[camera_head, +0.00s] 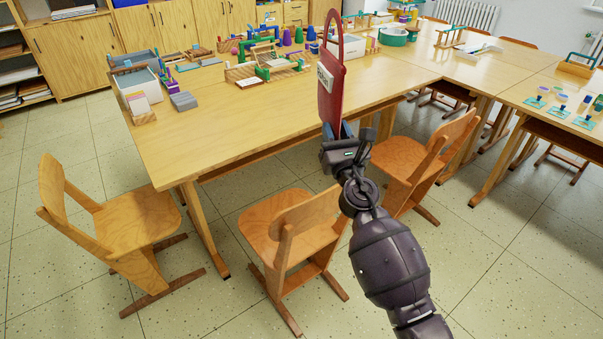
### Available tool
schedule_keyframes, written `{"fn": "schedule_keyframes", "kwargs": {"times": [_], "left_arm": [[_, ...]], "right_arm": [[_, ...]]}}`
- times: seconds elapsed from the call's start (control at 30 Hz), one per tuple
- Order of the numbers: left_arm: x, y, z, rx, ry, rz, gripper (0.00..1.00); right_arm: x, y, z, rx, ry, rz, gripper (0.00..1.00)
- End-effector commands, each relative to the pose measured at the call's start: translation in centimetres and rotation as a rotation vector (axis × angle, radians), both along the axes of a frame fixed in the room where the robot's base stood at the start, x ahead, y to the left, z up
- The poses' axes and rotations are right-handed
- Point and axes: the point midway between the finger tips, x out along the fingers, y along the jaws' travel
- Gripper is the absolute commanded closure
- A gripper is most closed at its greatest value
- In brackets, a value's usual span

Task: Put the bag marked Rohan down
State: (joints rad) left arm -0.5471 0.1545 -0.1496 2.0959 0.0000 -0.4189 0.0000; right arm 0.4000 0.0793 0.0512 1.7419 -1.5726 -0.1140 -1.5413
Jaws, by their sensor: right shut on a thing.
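A red bag (333,95) with a tall looped handle and a pale label (325,78) shows in the head view. The label's writing is too small and angled to read for sure. My right gripper (338,132) is shut on the bag at its lower end and holds it upright. The bag appears in front of the wooden table (215,120); I cannot tell whether it is over the tabletop. My left gripper is not in view.
Wooden chairs (290,225) stand along the table's near side, with another chair (135,220) at its left end. Trays, blocks and a grey box (138,80) occupy the table's far part. The tabletop's near left part is clear.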

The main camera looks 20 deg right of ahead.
Motion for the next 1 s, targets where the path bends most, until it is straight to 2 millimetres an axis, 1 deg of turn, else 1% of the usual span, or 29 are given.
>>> {"fn": "schedule_keyframes", "kwargs": {"times": [0.03,0.23,0.47,0.7,0.77,0.9,1.0], "left_arm": [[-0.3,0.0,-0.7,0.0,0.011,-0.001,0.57],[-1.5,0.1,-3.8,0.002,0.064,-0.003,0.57],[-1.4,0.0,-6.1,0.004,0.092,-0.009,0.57],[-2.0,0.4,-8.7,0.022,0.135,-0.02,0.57],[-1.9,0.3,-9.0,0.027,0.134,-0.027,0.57],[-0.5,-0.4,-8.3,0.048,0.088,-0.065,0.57],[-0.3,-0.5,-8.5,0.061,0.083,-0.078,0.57]], "right_arm": [[0.1,0.0,-1.0,0.001,0.006,0.0,0.99],[0.1,-0.1,-4.7,-0.001,0.015,-0.001,0.99],[0.1,-0.1,-8.3,-0.001,0.016,-0.001,0.99],[0.1,0.0,-12.0,-0.001,0.018,0.0,0.99],[0.0,0.0,-13.0,0.0,0.018,0.001,0.99],[0.0,0.0,-14.9,-0.002,0.016,0.001,0.99],[0.0,0.0,-15.6,0.0,0.011,0.0,0.99]]}}
